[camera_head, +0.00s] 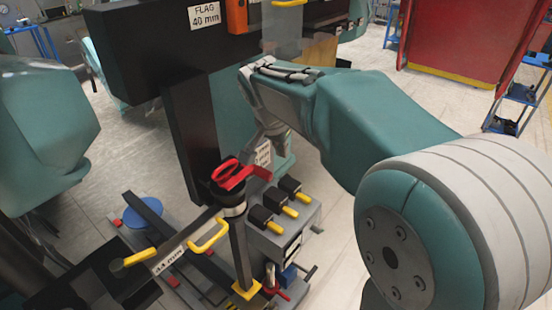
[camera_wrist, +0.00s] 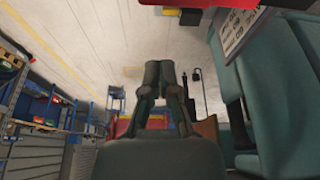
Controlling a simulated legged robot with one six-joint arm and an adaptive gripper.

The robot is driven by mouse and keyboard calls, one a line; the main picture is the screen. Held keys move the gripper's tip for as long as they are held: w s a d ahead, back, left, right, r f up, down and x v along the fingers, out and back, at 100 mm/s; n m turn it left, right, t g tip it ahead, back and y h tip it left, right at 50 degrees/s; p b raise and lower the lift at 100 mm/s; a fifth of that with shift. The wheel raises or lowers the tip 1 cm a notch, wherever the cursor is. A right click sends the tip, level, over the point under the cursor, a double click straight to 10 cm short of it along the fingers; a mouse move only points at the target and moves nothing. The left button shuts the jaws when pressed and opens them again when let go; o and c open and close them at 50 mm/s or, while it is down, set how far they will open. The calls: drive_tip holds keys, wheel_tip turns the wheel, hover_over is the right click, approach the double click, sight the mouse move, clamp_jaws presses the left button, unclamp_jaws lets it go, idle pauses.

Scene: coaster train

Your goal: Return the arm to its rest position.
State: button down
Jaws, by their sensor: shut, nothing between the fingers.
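In the wrist view my gripper (camera_wrist: 160,70) is shut, its two dark fingers together with nothing between them. Floor shows beyond the fingertips. In the head view my teal and grey arm reaches in from the lower right, bending in front of the black beam. Its far end points down near a red handle (camera_head: 238,176) on top of a post. The fingertips are not clear there, so I cannot tell whether they touch anything.
A black beam (camera_head: 140,35) labelled "FLAG 40 mm" crosses the upper left. A grey box (camera_head: 280,235) with yellow-tipped levers stands below my arm. A bar (camera_head: 165,258) with yellow handles is at lower left. Pale floor (camera_head: 405,100) is open at right, before a red panel (camera_head: 465,40).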

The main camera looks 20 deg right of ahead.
drive_tip(key=a+v, duration=0.1)
drive_tip(key=v, duration=0.7)
drive_tip(key=s+d+f+n+t+y, duration=0.1)
drive_tip(key=s+f+n, duration=0.3)
drive_tip(key=s, duration=0.6)
drive_tip(key=s+f+n+t+y, duration=0.1)
drive_tip(key=s+f+n, duration=0.4)
drive_tip(key=s, duration=0.6)
drive_tip(key=shift+s+d+f+n+t+y, duration=0.2)
drive_tip(key=shift+d+f+n+t+y, duration=0.1)
drive_tip(key=shift+d+f+t+y, duration=0.15)
drive_tip(key=shift+a, duration=0.1)
